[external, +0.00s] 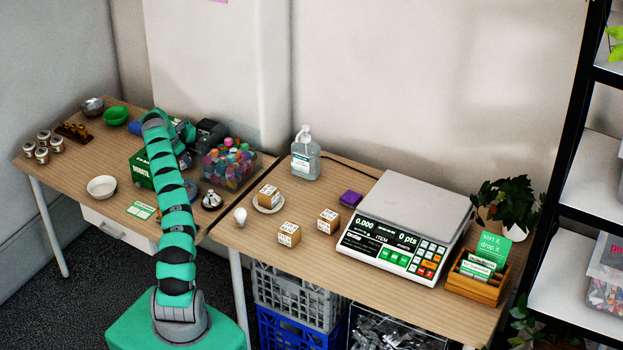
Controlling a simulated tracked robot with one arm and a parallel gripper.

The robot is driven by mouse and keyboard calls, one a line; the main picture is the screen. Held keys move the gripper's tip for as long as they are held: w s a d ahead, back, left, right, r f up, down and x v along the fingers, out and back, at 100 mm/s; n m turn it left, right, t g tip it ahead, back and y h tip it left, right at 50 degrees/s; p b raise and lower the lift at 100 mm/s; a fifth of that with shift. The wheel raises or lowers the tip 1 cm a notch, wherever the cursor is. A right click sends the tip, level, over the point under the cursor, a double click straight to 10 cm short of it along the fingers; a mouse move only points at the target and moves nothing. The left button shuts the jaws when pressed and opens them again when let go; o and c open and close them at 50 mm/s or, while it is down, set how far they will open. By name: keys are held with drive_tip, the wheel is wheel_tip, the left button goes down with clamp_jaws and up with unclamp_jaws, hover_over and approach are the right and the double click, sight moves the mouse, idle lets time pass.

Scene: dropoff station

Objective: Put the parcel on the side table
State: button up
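Three small cardboard boxes with white printed labels stand on the right-hand table (430,306). One box (268,196) sits on a small white plate (257,208). A second box (289,235) is near the front edge, and a third box (328,221) is left of the scale. I cannot tell which is the parcel. The left-hand table (85,150) adjoins this one; which is the side table is not marked. My green arm reaches over the left-hand table, away from the boxes. My gripper (184,132) is near the donate box, small and partly hidden; its fingers are unclear.
A scale (408,225), hand-sanitizer bottle (306,155), light bulb (240,216) and purple block (350,199) share the right-hand table. A clear bin of colourful items (230,162), green donate box (141,170), white bowl (102,187) and several jars crowd the left-hand one.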

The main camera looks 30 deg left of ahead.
drive_tip(key=shift+o, duration=0.6)
drive_tip(key=shift+r, duration=0.15)
drive_tip(key=shift+s+a+r, duration=0.1)
drive_tip(key=shift+r, duration=0.15)
drive_tip(key=p+v, duration=0.2)
drive_tip(key=v, duration=0.9)
drive_tip(key=shift+s+r, duration=0.1)
drive_tip(key=shift+r, duration=0.1)
